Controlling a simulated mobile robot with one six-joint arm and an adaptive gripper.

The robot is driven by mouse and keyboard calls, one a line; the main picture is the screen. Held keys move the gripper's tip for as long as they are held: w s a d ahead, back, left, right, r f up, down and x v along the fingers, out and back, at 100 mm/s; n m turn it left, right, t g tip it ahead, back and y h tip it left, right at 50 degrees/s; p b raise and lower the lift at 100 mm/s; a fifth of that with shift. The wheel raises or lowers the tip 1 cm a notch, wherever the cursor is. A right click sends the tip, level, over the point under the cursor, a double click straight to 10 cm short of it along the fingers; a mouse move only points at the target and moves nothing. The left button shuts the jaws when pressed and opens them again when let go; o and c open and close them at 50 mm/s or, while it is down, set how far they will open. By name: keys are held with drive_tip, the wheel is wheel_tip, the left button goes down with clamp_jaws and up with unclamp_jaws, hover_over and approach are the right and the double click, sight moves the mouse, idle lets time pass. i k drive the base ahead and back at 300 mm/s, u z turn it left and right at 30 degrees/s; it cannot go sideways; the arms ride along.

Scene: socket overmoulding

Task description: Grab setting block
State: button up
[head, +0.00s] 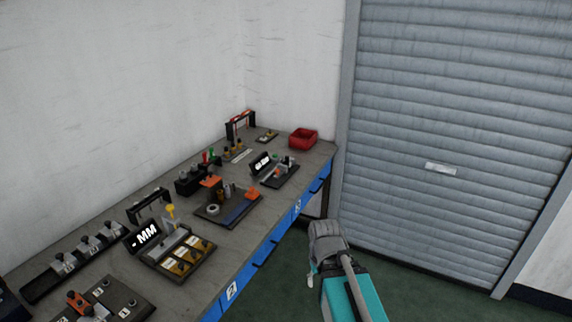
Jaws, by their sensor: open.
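I cannot tell for sure which item is the setting block. A gauge station (147,236) with a lit display reading MM stands at the front left of the workbench. In its dark tray, several brass-coloured blocks with pale labels (181,265) sit in a row, and a yellow-topped knob (171,212) stands behind them. All are small, and their markings are unreadable. Part of my own arm shows at the lower middle, beside the bench's right edge and apart from these items. I cannot make out my gripper's fingers.
The workbench (240,257) runs along the wall. A dark tray with an orange part (211,182), a second display station (262,163), a red bin (303,138) and a black rack (72,262) stand on it. A grey roller shutter (450,120) is at right.

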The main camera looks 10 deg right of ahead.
sight(286, 161)
drive_tip(key=z, duration=0.05)
drive_tip(key=i, duration=1)
drive_tip(key=u, duration=0.05)
